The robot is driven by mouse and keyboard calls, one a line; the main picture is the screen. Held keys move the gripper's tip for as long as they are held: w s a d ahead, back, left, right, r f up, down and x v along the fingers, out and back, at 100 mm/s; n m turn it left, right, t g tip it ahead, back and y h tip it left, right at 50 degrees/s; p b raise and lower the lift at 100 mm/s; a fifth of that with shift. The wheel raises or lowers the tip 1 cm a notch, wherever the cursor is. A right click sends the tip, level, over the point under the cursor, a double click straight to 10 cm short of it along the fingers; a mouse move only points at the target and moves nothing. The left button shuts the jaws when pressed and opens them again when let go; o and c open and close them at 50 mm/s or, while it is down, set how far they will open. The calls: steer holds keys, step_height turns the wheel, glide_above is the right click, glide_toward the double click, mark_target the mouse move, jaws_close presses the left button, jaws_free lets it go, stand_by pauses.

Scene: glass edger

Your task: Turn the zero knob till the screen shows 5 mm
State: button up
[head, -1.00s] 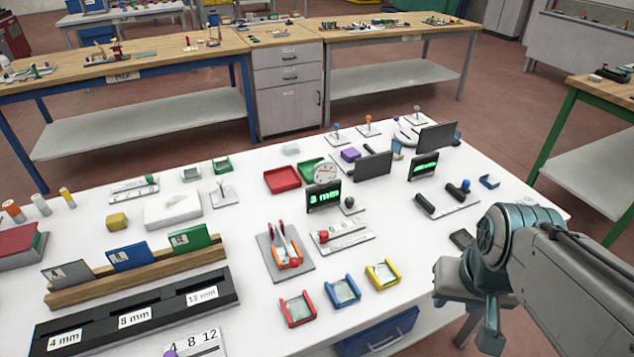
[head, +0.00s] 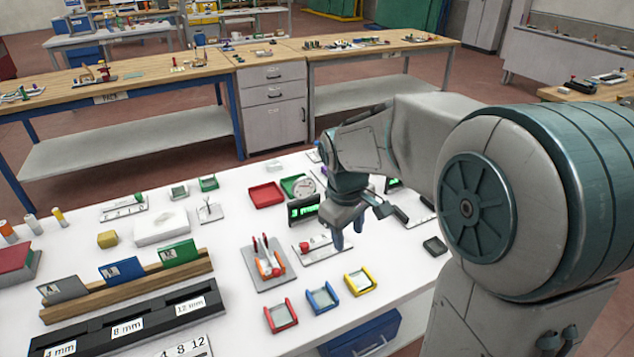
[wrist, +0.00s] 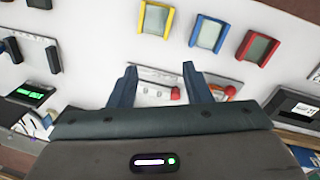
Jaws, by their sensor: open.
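The small black screen (head: 303,209) stands on the white table in the head view. Its green text appears to read 3 mm, with its right edge close to my arm. The small dark knob beside this screen is hidden behind my gripper now, and I cannot make it out in the wrist view. My gripper (head: 349,232) is open and points down above the right end of the scale plate with a red knob (head: 304,245). In the wrist view my open fingers (wrist: 162,88) show either side of that plate's red knob (wrist: 175,93), with no visible grasp.
A pliers-like tool on a grey plate (head: 254,279) stands left of the gripper. Red (head: 281,319), blue (head: 322,300) and yellow (head: 360,282) holders line the front edge. Another green-lit screen (wrist: 30,92) shows in the wrist view. A red tray (head: 266,195) lies behind.

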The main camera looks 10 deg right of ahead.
mark_target(304, 210)
steer(key=w+d+n+y+p, duration=0.2)
steer(key=w+d+n+y, duration=0.15)
steer(key=w, duration=0.65)
steer(key=w+d+n+y+p, duration=0.2)
steer(key=w+n, duration=0.2)
steer(key=w, duration=0.6)
steer(key=shift+t, duration=0.3)
steer(key=x, duration=0.4)
steer(key=p+x, duration=0.1)
steer(key=x, duration=0.4)
steer(key=p+x, duration=0.1)
steer(key=x, duration=0.4)
steer(key=shift+s+d+f, duration=0.2)
steer(key=shift+d+f, duration=0.05)
jaws_close()
